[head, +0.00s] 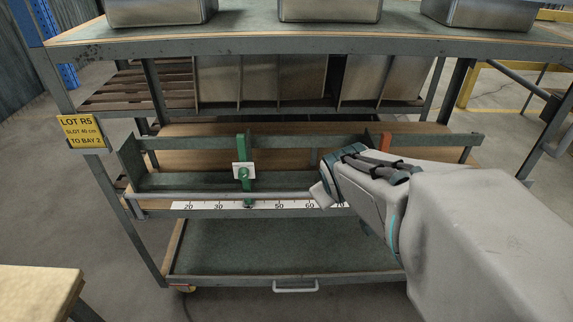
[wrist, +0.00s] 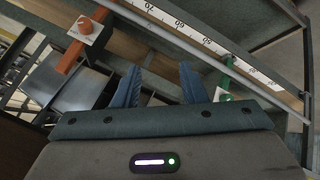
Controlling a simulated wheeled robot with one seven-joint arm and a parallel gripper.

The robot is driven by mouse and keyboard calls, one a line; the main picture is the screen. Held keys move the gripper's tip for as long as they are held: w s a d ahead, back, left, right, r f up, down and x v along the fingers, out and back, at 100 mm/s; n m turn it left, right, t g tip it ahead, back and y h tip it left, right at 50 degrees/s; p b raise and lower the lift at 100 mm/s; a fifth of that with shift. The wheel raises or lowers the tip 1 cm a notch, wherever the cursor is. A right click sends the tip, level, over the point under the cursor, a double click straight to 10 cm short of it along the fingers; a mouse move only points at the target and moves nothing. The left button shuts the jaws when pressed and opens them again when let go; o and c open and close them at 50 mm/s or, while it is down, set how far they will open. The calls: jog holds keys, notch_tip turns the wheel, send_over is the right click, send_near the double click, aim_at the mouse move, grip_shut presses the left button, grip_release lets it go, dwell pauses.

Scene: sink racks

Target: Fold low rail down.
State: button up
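A grey rod (head: 215,194) runs along the front of the middle shelf, just above a white number scale (head: 255,206). A higher grey bar (head: 205,142) crosses behind it; the frames do not say which is the low rail. The rod (wrist: 215,62) and scale (wrist: 205,42) slant across the wrist view. My gripper (head: 322,194) is at the right part of the scale, near the rod. In the wrist view, its two blue fingers (wrist: 160,72) stand apart with nothing held between them. Contact with the rod is not visible.
A green slide (head: 243,172) with a white plate stands left of my gripper. An orange slide (wrist: 88,35) stands on its other side. A yellow sign (head: 80,132) hangs on the left post. Metal bins (head: 330,10) stand on top. The bottom shelf (head: 270,248) is empty.

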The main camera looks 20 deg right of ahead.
jog(key=w+d+f+n+t+b, duration=0.5)
jog(key=d+f+n+b, duration=0.2)
jog(key=d+f+b, duration=0.15)
notch_tip(320, 180, down, 8)
jog(key=a+n+t+y+b, duration=0.1)
jog(key=n+t+y+b, duration=0.35)
jog(key=n+b, duration=0.5)
jog(key=w+a+f+p, duration=0.1)
jog(key=w+p, duration=0.1)
jog(key=w, duration=0.4)
jog(key=w+a+f+p, duration=0.1)
jog(key=w+p, duration=0.1)
jog(key=w, duration=0.4)
jog(key=shift+w+f+m+g+y, duration=0.3)
jog(key=shift+m+g+y, duration=0.05)
jog(key=shift+c, duration=0.4)
grip_shut()
